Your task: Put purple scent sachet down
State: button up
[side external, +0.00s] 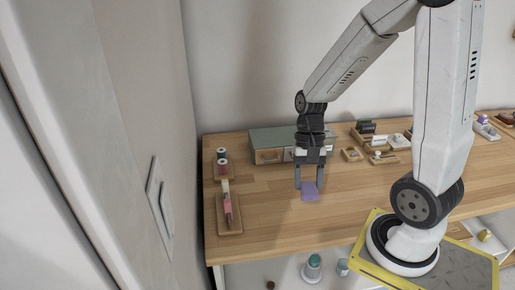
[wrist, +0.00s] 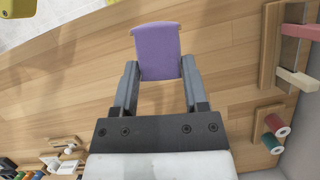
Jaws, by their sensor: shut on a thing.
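The purple scent sachet (side external: 310,191) is a flat, soft-looking pad with slightly curved ends. My gripper (side external: 309,184) points down over the wooden table, with its two fingers at the sachet's sides. In the wrist view, the sachet (wrist: 158,45) sits between the fingertips of my gripper (wrist: 160,67), and the fingers press on its left and right edges. Most of the sachet extends beyond the fingertips. I cannot tell whether its lower edge touches the tabletop or hangs just above it.
The wooden table (side external: 262,222) is clear around the sachet. A green-topped drawer box (side external: 270,140) stands behind my gripper. A wooden tray with pink pieces (side external: 229,215) and thread spools (side external: 222,160) are at the left. Small trays with items (side external: 380,150) lie at the back right.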

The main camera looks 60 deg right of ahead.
jog(key=w+d+r+m+t, duration=0.3)
jog(key=d+r+m, duration=0.1)
jog(key=d+m, duration=0.4)
jog(key=w+d+r+m+t, duration=0.2)
jog(key=w+d+r+m, duration=0.2)
jog(key=d+m, duration=0.4)
jog(key=shift+d+r+t, duration=0.15)
jog(key=shift+r+t, duration=0.25)
jog(key=shift+r, duration=0.25)
jog(key=shift+w, duration=0.1)
send_over(285, 136)
jog(key=f, duration=0.8)
jog(key=shift+s+a+f, duration=0.2)
jog(key=shift+s, duration=0.2)
jog(key=shift+w+d+f, duration=0.2)
jog(key=shift+w+f, duration=0.15)
jog(key=shift+f, duration=0.15)
